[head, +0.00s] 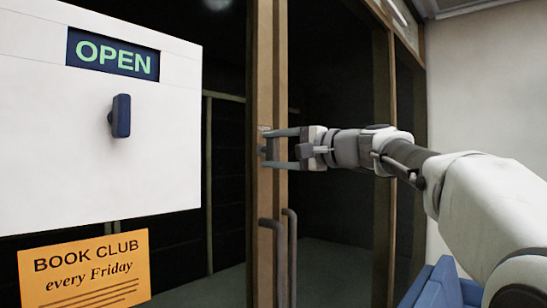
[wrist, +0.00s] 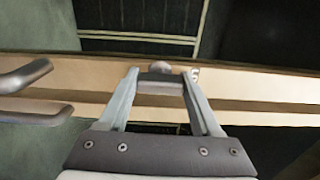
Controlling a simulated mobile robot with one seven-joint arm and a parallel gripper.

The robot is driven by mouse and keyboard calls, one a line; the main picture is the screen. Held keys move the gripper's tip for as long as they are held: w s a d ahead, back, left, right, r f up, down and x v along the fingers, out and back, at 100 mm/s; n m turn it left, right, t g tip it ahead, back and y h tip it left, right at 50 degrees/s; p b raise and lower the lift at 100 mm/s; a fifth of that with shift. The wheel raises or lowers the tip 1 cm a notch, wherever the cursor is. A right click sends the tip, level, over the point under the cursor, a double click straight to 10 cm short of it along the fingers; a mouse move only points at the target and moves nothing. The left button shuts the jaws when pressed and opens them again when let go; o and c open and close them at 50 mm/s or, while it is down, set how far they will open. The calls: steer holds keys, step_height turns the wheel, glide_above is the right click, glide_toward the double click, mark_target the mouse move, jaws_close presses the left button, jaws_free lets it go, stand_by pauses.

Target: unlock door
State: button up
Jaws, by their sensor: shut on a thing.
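The door (head: 261,90) has a wooden stile with dark glass beside it. My gripper (head: 269,148) reaches in from the right at the stile, above the pull handles, with its fingers level. In the wrist view my gripper (wrist: 160,76) has its two fingers on either side of a small dark grey lock turn (wrist: 160,83), and it is shut on it. A rounded grey end shows just beyond the fingertips. The lock turn is mostly hidden by the fingers in the head view. I cannot tell whether the bolt is thrown.
Two bar pull handles (head: 291,255) stand below my gripper; they show at left in the wrist view (wrist: 28,76). A white panel (head: 60,150) with an OPEN window (head: 113,54) and blue knob (head: 121,116) fills the left, above an orange poster (head: 85,270). Something blue (head: 440,286) sits lower right.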

stand_by(0.5)
steer(key=o, duration=1.4)
steer(key=b+v, duration=0.1)
steer(key=v, duration=1.6)
steer(key=shift+s+d, duration=0.15)
steer(key=shift+d, duration=0.05)
steer(key=shift+f, duration=0.1)
